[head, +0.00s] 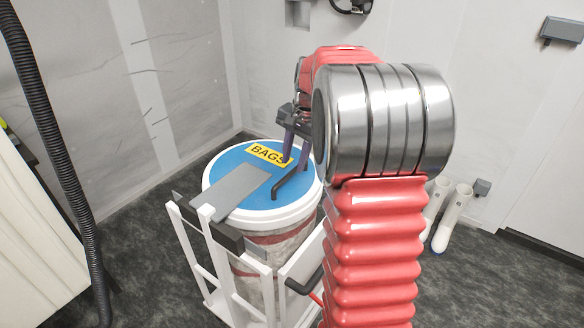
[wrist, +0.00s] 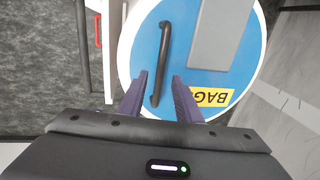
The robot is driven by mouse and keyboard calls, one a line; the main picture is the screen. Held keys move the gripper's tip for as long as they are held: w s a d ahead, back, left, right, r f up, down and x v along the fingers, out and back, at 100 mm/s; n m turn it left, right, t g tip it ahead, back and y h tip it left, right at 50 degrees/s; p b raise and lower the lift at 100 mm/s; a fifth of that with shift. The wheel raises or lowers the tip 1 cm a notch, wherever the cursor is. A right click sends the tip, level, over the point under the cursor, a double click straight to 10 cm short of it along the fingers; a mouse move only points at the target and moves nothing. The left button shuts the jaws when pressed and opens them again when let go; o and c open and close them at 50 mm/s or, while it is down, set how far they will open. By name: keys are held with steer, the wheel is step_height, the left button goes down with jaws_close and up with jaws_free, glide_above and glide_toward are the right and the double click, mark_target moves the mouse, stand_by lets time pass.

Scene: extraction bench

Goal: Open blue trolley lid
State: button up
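The trolley's round blue lid (head: 240,196) has a white rim, a yellow "BAGS" label (head: 269,154) and a grey strap plate; it lies flat and closed on the drum. A black bar handle (head: 292,182) stands on the lid, and it also shows in the wrist view (wrist: 162,62). My gripper (head: 296,152) is over the lid at the handle's far end. In the wrist view my gripper (wrist: 160,78) is open, with its two purple fingers on either side of the handle's line. I cannot tell whether the fingers touch the handle or lid.
The white trolley frame (head: 196,262) surrounds the drum (head: 270,262). A black hose (head: 70,130) hangs at the left beside a cream cabinet (head: 35,225). White boots (head: 452,215) stand by the right wall. Dark floor (head: 140,235) is clear left of the trolley.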

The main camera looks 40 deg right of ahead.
mark_target(291, 173)
steer(key=shift+w+a+f, duration=0.1)
steer(key=shift+w+f, duration=0.1)
steer(key=shift+f, duration=0.7)
steer(key=shift+w+a+f, duration=0.1)
steer(key=shift+w+f, duration=0.05)
steer(key=shift+f, duration=0.7)
steer(key=shift+c, duration=0.4)
steer(key=shift+d, duration=0.1)
jaws_close()
steer(key=shift+r, duration=0.1)
